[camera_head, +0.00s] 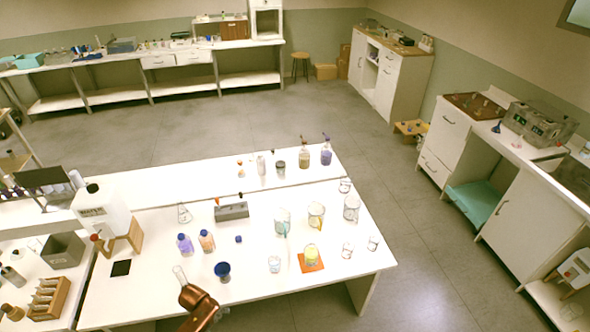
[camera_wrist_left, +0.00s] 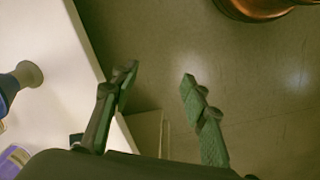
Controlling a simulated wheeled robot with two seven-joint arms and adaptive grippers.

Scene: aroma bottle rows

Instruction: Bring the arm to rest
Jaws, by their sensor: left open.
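My left gripper (camera_wrist_left: 157,76) shows in the left wrist view. Its two dark green fingers are spread apart with nothing between them. It hangs past the edge of the white table (camera_wrist_left: 55,60), with grey floor seen between and beyond the fingers. In the head view a copper-coloured link of my arm (camera_head: 200,301) shows at the table's front edge, and no fingers can be made out there. My right gripper is not in view.
A blue cup-like piece (camera_head: 222,271) stands on the table (camera_head: 160,290) near my arm link. Purple (camera_head: 185,243) and orange (camera_head: 206,241) bottles stand behind it. Beakers (camera_head: 283,221) and a yellow-filled beaker on an orange mat (camera_head: 311,265) are to the right. The front-right floor (camera_head: 440,290) is clear.

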